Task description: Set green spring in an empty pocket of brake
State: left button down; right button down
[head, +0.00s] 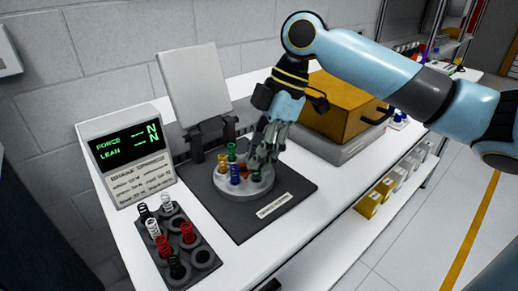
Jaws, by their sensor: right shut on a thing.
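The brake (240,191) is a round grey disc on a dark plate. It bears several coloured springs: a yellow one (222,162), a green one (231,152) and a blue one (235,173), and something orange-red shows near the gripper. My right gripper (260,162) reaches down over the brake's right side and is shut on a spring. A bit of green (256,176) shows just under its fingertips; the fingers hide most of it. I cannot tell whether it touches the brake's pocket. My left gripper is not in view.
A dark rack (203,256) at front left holds black, white and red springs. A display (127,150) reads FORCE and LEAN. A grey panel (194,84) stands behind the brake. A yellow-brown box (343,107) on a grey base stands close to the gripper's right.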

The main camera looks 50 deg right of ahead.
jog(key=shift+f, duration=0.2)
dwell(0.3)
jog(key=shift+f, duration=0.5)
jog(key=shift+f+b, duration=0.3)
jog(key=shift+f, duration=0.05)
dwell(0.3)
jog(key=c, duration=1.2)
grip_release()
jog(key=shift+o, duration=0.2)
notch_tip(320, 180, up, 6)
jog(key=p, duration=0.6)
jog(key=shift+r, duration=0.1)
